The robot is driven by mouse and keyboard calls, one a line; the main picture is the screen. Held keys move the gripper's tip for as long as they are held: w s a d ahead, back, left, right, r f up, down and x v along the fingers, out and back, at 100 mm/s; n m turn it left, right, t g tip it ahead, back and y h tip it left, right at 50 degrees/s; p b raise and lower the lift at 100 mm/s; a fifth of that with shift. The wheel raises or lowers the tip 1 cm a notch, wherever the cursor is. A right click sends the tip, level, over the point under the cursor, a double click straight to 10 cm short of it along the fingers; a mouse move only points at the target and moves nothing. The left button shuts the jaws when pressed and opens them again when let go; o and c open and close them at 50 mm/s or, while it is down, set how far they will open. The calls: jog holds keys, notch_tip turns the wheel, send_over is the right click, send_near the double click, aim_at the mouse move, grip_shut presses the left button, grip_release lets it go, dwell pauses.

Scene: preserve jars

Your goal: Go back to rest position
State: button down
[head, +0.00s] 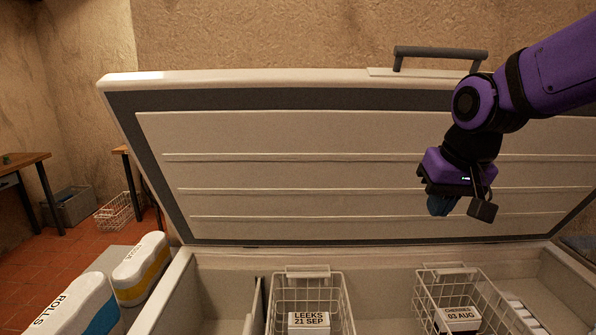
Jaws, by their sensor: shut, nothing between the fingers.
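My gripper (441,205) hangs on the purple arm at the right, fingers pointing down. It is shut and empty, in front of the raised freezer lid and above the chest. The chest freezer (196,290) stands open, its pale ribbed lid (290,150) tilted up behind it. My gripper appears apart from the lid and the baskets.
Wire baskets (307,272) hold a box labelled LEEKS 21 SEP (309,322) and one labelled CHERRIES 03 AUG (459,318). Bins (141,262) stand left of the freezer, one marked ROLLS (72,308). Tables, a crate (68,205) and floor basket (116,213) are further left.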

jog(key=s+d+r, duration=0.1)
jog(key=s+d, duration=0.2)
jog(key=s, duration=0.4)
jog(key=s+d+r+t, duration=0.1)
jog(key=s+d, duration=0.3)
jog(key=s, duration=0.4)
jog(key=shift+s+r+t+h, duration=0.3)
jog(key=shift+r+h, duration=0.1)
